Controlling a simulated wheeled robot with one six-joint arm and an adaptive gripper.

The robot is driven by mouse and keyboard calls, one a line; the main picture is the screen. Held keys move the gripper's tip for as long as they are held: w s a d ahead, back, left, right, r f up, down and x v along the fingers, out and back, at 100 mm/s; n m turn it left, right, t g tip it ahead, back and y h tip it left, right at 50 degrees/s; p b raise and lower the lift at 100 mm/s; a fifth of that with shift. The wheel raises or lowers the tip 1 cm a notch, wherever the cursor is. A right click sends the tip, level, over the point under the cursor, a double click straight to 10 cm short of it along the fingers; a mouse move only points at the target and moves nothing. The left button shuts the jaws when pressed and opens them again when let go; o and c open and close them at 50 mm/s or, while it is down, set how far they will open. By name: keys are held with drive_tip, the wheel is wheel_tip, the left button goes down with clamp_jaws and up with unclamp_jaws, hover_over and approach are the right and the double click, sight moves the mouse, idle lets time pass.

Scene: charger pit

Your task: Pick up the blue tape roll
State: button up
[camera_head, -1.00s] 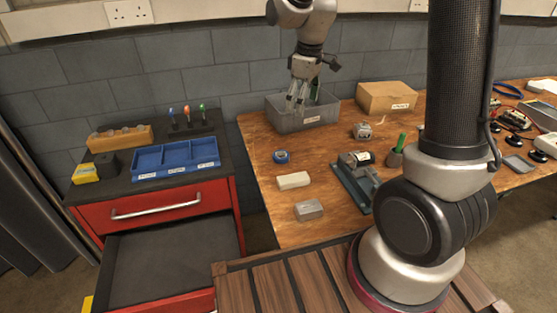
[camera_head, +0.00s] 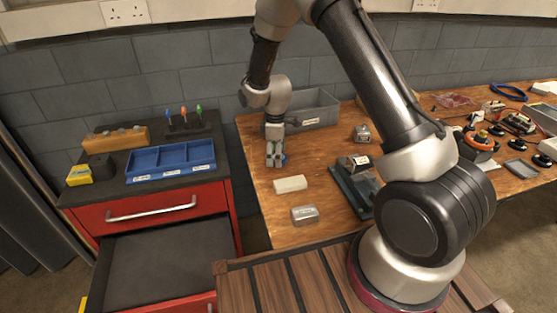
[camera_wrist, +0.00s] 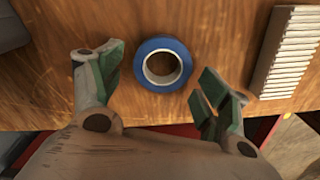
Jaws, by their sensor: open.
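The blue tape roll (camera_wrist: 183,76) lies flat on the wooden workbench, and its round hole faces up in the wrist view. In the head view the tape roll (camera_head: 284,160) is mostly hidden behind my gripper, with only a bit of blue showing. My gripper (camera_head: 275,161) points down over that spot. In the wrist view my gripper (camera_wrist: 160,85) is open and empty. Its two green-padded fingers stand apart, one to the left and one to the lower right of the roll. I cannot tell the exact height of the fingertips above the bench.
A pale ribbed block (camera_head: 290,184) lies just in front of the roll and shows at the right in the wrist view (camera_wrist: 287,55). A grey bin (camera_head: 316,110) stands behind. A metal block (camera_head: 305,215) lies nearer. The red cabinet (camera_head: 150,207) with an open drawer stands left.

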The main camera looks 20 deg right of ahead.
drive_tip(key=shift+f, duration=0.25)
drive_tip(key=c, duration=1)
